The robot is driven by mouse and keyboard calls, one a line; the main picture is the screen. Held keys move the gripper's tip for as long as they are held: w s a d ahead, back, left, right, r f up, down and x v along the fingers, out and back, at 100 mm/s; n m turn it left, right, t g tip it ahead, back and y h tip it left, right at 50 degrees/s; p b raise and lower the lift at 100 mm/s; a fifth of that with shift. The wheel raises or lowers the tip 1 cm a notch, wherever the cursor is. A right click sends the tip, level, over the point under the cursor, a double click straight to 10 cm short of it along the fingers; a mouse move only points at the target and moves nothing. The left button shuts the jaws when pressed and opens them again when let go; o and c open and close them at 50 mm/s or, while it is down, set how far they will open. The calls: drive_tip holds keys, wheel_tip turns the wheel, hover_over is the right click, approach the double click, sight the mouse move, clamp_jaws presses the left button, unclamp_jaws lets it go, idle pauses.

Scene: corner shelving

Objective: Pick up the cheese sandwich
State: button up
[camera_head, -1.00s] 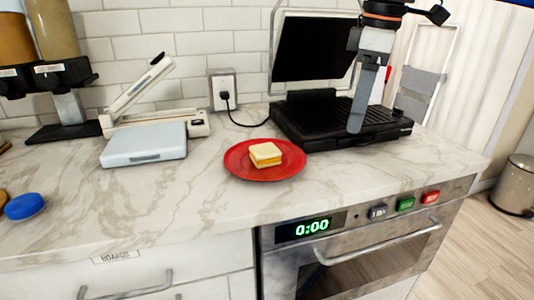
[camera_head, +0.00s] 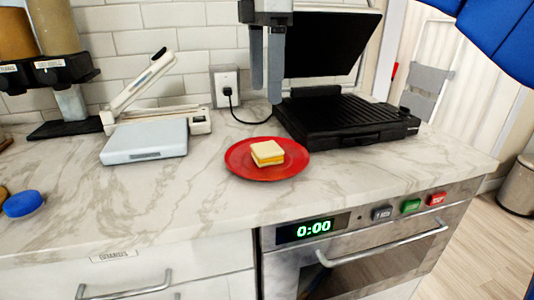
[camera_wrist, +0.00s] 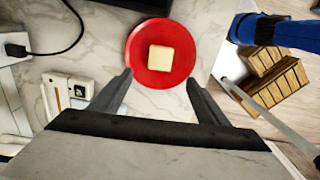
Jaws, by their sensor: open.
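The cheese sandwich (camera_head: 267,153) is a small square of pale bread with an orange-yellow layer. It lies on a round red plate (camera_head: 248,171) on the marble counter. My gripper (camera_head: 265,98) hangs above and behind the plate in the head view, its fingers pointing down. In the wrist view the sandwich (camera_wrist: 161,58) shows from above on the red plate (camera_wrist: 160,81). The two fingers of my gripper (camera_wrist: 158,78) are spread apart on either side below it, with nothing between them.
An open black grill press (camera_head: 345,118) stands right of the plate. A white slicer or scale (camera_head: 145,142) is at the left, with dispensers (camera_head: 62,72) behind. A wall outlet (camera_head: 226,86) has a plugged cord. Bare counter lies in front of the plate.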

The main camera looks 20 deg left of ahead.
sight(267, 147)
wheel_tip(267, 147, down, 13)
drive_tip(key=shift+w+d+f, duration=0.1)
drive_tip(key=shift+d+f, duration=0.05)
idle(0.5)
drive_tip(key=c, duration=1.2)
